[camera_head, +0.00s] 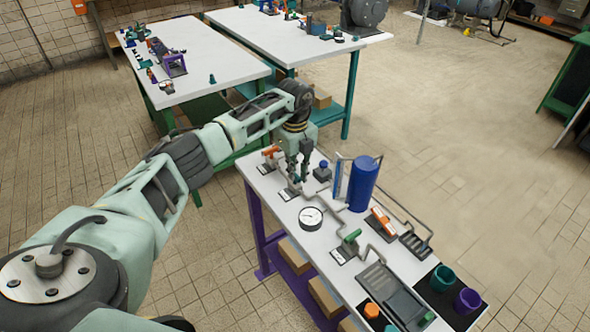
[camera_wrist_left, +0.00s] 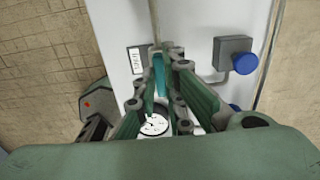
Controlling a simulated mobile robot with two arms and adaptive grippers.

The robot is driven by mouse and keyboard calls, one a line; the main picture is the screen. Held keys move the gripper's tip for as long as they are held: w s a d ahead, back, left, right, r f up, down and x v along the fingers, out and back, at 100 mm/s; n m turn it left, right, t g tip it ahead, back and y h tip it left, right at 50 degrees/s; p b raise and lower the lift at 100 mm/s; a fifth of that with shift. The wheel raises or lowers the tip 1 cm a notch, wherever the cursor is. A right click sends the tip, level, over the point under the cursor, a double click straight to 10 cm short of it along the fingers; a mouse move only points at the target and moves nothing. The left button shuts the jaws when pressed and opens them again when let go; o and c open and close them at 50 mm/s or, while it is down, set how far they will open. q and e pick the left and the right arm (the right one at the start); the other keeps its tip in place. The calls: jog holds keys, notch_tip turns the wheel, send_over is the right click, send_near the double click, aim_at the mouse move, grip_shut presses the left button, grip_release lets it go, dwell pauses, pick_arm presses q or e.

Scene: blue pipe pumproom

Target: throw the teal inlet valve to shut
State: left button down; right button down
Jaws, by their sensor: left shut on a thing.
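The teal inlet valve shows in the left wrist view as a teal lever (camera_wrist_left: 160,74) on the white bench top, beside a small printed label (camera_wrist_left: 137,60). My left gripper (camera_wrist_left: 167,60) has its fingers on both sides of the lever and is shut on it. In the head view my left gripper (camera_head: 294,182) points down at the far left part of the bench, and it hides most of the valve; only its base (camera_head: 288,194) shows below the fingers. I cannot tell the lever's exact angle. My right gripper is in neither view.
Near the gripper are an orange-handled valve (camera_head: 270,153), a grey box with a blue knob (camera_head: 322,171), a gauge (camera_head: 311,217) and a blue tank (camera_head: 363,183) with pipes. A green-handled valve (camera_head: 350,238) and an orange one (camera_head: 382,220) stand nearer. Two more tables are behind.

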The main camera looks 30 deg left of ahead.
pick_arm(q)
jog(key=shift+m, duration=0.3)
jog(key=shift+w+m+b, duration=0.1)
jog(key=shift+m+b, duration=0.2)
jog(key=shift+m, duration=0.2)
jog(key=shift+m+b, duration=0.35)
jog(key=shift+m, duration=0.85)
jog(key=m+b, duration=0.1)
jog(key=m, duration=0.5)
jog(key=shift+b, duration=0.4)
jog(key=m+b, duration=0.1)
jog(key=m, duration=0.3)
jog(key=shift+r+m, duration=0.1)
jog(key=shift+m, duration=0.3)
jog(key=shift+m+b, duration=0.35)
jog(key=shift+m, duration=1.35)
